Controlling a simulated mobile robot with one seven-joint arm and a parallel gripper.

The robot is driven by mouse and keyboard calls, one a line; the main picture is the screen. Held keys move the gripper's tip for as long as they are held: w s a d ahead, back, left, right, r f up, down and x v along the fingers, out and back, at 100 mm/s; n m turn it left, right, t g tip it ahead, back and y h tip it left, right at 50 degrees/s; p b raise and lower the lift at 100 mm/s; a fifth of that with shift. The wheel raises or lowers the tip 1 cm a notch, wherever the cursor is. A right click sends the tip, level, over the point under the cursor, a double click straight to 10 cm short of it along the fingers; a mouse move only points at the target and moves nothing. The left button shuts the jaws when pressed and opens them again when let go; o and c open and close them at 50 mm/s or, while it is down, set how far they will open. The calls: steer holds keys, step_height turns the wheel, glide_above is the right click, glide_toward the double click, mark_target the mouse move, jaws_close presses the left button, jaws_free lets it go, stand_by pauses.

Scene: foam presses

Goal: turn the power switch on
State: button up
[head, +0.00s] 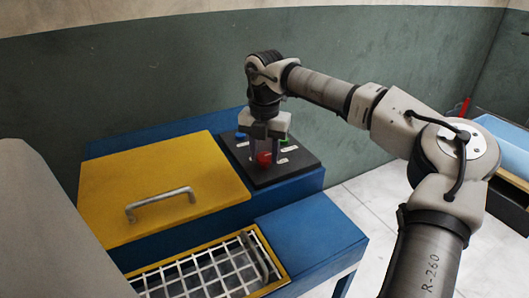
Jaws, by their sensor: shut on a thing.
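A dark control panel (252,177) sits on top of the blue machine, right of the yellow lid. It carries a red knob (264,158), a blue button (240,136) and a green button (284,141), with small white labels. My gripper (266,155) points straight down over the panel, and its fingers are shut on the red knob. The fingers partly cover the knob and the panel behind it. I cannot read the labels or tell which way the knob is turned.
The yellow lid (170,178) with a metal handle (160,203) is closed, left of the panel. A white grid in a yellow frame (262,243) lies in front. A blue ledge (312,238) is at the front right. A green wall stands close behind.

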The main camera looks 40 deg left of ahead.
mark_target(265, 156)
stand_by(0.4)
steer(key=o, duration=1)
steer(key=shift+r, duration=0.1)
step_height(265, 156, up, 14)
steer(key=shift+f+b, duration=0.15)
steer(key=shift+b, duration=0.35)
